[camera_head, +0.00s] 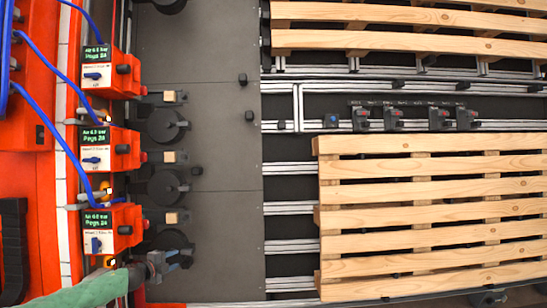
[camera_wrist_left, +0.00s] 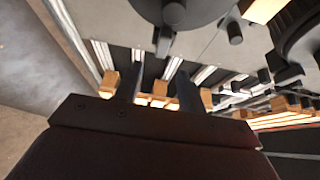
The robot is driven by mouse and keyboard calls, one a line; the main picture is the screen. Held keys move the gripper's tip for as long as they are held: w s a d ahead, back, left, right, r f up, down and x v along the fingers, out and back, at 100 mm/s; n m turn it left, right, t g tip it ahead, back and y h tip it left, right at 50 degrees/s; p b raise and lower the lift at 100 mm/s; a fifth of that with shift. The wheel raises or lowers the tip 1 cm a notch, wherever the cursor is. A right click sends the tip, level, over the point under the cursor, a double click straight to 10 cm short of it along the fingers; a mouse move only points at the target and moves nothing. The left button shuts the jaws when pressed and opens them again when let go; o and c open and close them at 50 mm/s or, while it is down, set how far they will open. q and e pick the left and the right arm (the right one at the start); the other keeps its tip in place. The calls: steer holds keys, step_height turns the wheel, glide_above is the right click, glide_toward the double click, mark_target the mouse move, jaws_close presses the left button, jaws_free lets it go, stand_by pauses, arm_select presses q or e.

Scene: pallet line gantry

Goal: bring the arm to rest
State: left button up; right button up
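My left arm comes in from the bottom left of the head view in a pale green sleeve. In the left wrist view the two dark fingers of the gripper (camera_wrist_left: 158,88) stand apart. I see nothing held between them; pallets and rails show beyond the gap. My right arm and gripper are in neither view.
Red boxes with green displays and blue hoses (camera_head: 101,147) line the left side, close to my left arm. Black round parts (camera_head: 166,187) stand beside them. The grey plate (camera_head: 218,220) is mostly clear. Wooden pallets (camera_head: 430,190) lie on rails at right.

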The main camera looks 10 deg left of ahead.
arm_select(q)
steer(key=s+d+f+n+g+y, duration=0.1)
steer(key=s+d+f+n, duration=0.2)
steer(key=s+d+f, duration=0.45)
steer(key=s+d+f+n+g+y+b, duration=0.1)
steer(key=s+d+f+n+y, duration=0.2)
steer(key=f, duration=0.8)
steer(key=s+d+f+n+g, duration=0.1)
steer(key=s+d+f+n, duration=0.3)
steer(key=s+d+f, duration=0.4)
steer(key=s+d+f+n+g, duration=0.2)
steer(key=s+d+f, duration=0.3)
steer(key=s, duration=0.5)
steer(key=s+d+f+n+g, duration=0.2)
steer(key=s+d+f, duration=0.3)
steer(key=s, duration=0.6)
steer(key=s+d+f+n+g+b, duration=0.1)
steer(key=s+d+f+n+g, duration=0.1)
steer(key=s+d+f, duration=0.4)
steer(key=s+f+g, duration=0.1)
steer(key=s, duration=0.3)
steer(key=shift+s+f+n+g, duration=0.2)
steer(key=shift+f+n+g, duration=0.1)
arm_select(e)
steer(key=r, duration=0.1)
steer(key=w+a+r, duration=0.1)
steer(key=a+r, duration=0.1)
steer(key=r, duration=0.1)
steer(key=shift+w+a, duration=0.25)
